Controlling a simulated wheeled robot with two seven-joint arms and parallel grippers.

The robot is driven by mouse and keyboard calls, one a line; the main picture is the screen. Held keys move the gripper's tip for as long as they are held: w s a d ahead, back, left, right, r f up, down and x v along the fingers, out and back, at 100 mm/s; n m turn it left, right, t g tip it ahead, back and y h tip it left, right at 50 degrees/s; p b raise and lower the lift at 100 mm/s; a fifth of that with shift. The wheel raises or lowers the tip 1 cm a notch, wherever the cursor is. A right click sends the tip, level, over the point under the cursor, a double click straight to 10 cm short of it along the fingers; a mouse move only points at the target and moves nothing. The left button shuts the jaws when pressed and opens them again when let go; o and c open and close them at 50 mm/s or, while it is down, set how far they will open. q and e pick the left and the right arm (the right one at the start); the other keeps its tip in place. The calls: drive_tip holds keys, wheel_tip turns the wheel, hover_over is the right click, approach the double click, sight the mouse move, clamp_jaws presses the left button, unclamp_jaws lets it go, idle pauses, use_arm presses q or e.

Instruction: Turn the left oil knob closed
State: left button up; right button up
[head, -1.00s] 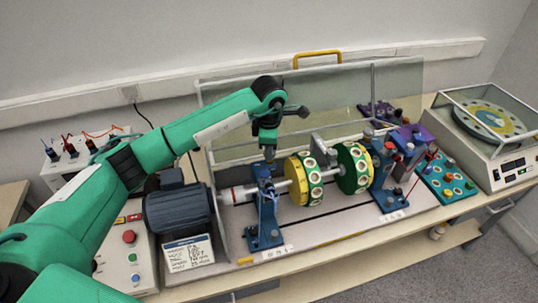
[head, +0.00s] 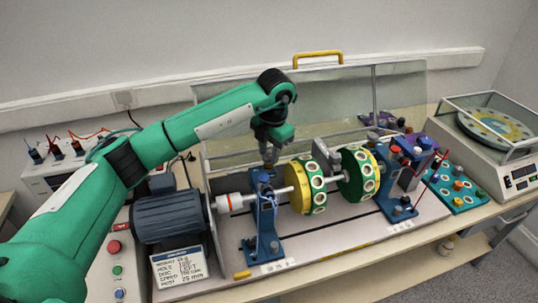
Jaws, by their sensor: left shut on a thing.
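The left oil knob is on top of the left blue bearing stand (head: 266,228), below my left gripper. My left gripper (head: 268,166) points down over the top of this stand, with its fingertips at the knob. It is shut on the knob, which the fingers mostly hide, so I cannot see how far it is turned. The right blue bearing stand (head: 398,205) stands at the other end of the shaft. My right gripper is not in view.
Two discs with yellow faces and green rims, a left one (head: 307,187) and a right one (head: 357,174), sit right of the left stand. A motor (head: 170,215) is at left. A clear guard (head: 340,95) stands behind. A balance (head: 495,135) is far right.

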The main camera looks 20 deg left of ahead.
use_arm(q)
drive_tip(key=shift+n, duration=0.6)
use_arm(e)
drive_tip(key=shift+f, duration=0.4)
use_arm(q)
drive_tip(key=o, duration=1)
drive_tip(key=shift+c, duration=0.2)
drive_tip(key=shift+d+r+b, duration=0.1)
drive_tip(key=shift+r+b, duration=0.35)
drive_tip(key=shift+r, duration=0.1)
wheel_tip(320, 180, up, 13)
drive_tip(key=d+b, duration=0.1)
drive_tip(key=b, duration=0.1)
drive_tip(key=shift+s+f, duration=0.2)
drive_tip(key=shift+s, duration=0.05)
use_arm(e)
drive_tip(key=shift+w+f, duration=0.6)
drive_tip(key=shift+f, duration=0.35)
